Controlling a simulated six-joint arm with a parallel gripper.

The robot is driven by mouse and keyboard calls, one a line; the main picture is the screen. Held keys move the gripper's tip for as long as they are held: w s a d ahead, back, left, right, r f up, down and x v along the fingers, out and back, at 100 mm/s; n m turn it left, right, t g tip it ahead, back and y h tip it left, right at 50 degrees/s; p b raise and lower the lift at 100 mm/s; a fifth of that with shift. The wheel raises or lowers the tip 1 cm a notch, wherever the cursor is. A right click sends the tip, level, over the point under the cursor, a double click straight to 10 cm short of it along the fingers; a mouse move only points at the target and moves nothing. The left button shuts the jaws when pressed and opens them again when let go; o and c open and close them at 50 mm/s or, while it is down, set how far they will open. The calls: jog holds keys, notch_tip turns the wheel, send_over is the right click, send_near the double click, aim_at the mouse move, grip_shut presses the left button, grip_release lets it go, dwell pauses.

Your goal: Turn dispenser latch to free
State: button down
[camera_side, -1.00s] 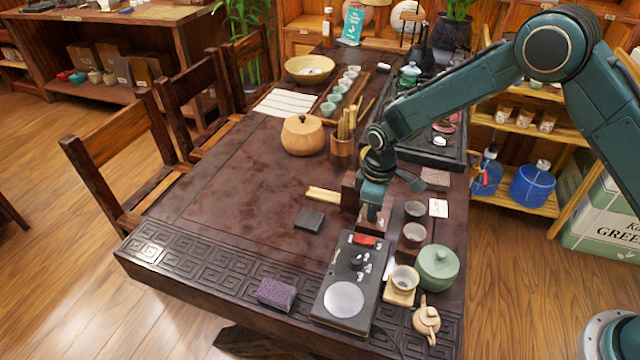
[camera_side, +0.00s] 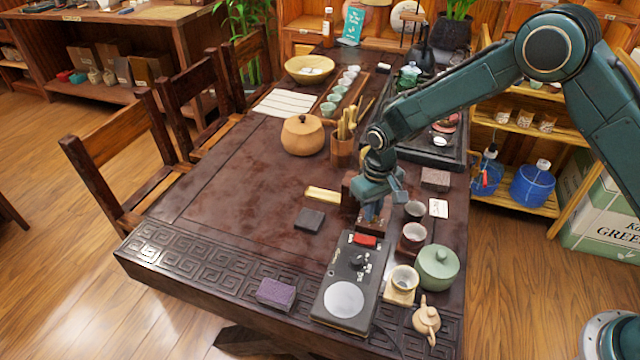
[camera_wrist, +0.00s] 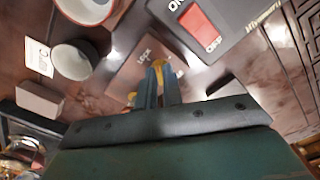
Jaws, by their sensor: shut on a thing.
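The dispenser (camera_side: 349,188) is a dark wooden block on the tea table, mostly hidden behind my gripper (camera_side: 371,216) in the side view. In the wrist view its brown plate (camera_wrist: 126,74) carries a label that seems to read LOCK. A small brass-coloured latch (camera_wrist: 158,64) shows at the tips of my gripper (camera_wrist: 158,78), whose two blue fingers are close together on it. Much of the latch is hidden by the fingers, and I cannot tell its exact angle.
A black device with a red switch (camera_side: 365,240) stands just in front of my gripper. A dark slab (camera_side: 309,220) lies to the left; the table's left part is clear.

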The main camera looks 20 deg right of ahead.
jog(key=m, duration=0.5)
jog(key=shift+m, duration=0.3)
jog(key=m, duration=0.5)
dwell(0.4)
jog(key=c, duration=1.5)
grip_release()
jog(key=shift+c, duration=0.2)
jog(key=shift+r, duration=0.15)
notch_tip(320, 180, up, 14)
jog(key=shift+f, duration=0.2)
